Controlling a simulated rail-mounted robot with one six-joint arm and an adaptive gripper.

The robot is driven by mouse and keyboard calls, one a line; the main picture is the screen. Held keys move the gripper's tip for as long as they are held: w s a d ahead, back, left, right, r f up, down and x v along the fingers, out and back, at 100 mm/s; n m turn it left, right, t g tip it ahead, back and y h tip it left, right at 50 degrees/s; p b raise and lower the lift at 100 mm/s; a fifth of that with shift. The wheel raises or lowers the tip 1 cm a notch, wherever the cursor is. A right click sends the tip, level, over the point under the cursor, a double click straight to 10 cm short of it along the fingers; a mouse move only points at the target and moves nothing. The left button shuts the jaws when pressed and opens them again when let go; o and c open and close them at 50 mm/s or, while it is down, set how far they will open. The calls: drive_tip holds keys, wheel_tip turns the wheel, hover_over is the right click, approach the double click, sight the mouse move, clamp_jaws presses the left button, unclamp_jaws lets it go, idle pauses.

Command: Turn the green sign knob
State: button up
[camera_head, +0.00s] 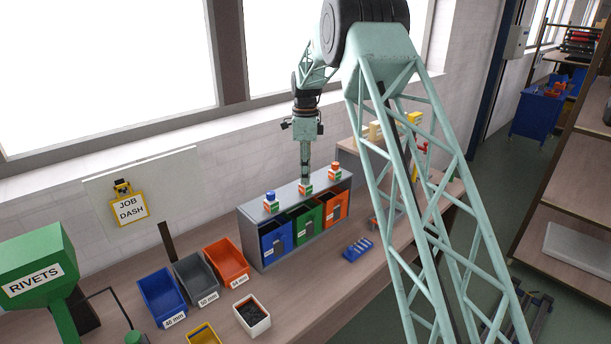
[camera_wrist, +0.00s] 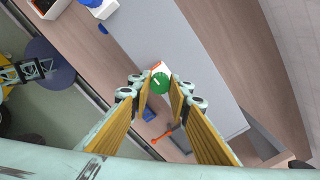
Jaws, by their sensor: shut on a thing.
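The green sign knob (camera_wrist: 160,83) is a round green cap with a pale mark on top, in the wrist view. It sits on a small white and orange sign block (camera_head: 305,189) in the middle of the grey cabinet's top. My gripper (camera_head: 306,180) points straight down over this block in the head view and hides the knob there. In the wrist view my gripper (camera_wrist: 160,87) has its two yellow-padded fingers on either side of the knob, shut on it.
The grey cabinet (camera_head: 290,193) holds blue, green and orange bins. Open bins (camera_head: 226,262) stand left on the bench. The wall and window are close behind.

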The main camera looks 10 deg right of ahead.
idle(0.4)
drive_tip(key=o, duration=0.9)
drive_tip(key=shift+c, duration=0.2)
drive_tip(key=shift+r, duration=0.1)
wheel_tip(320, 180, up, 12)
idle(0.5)
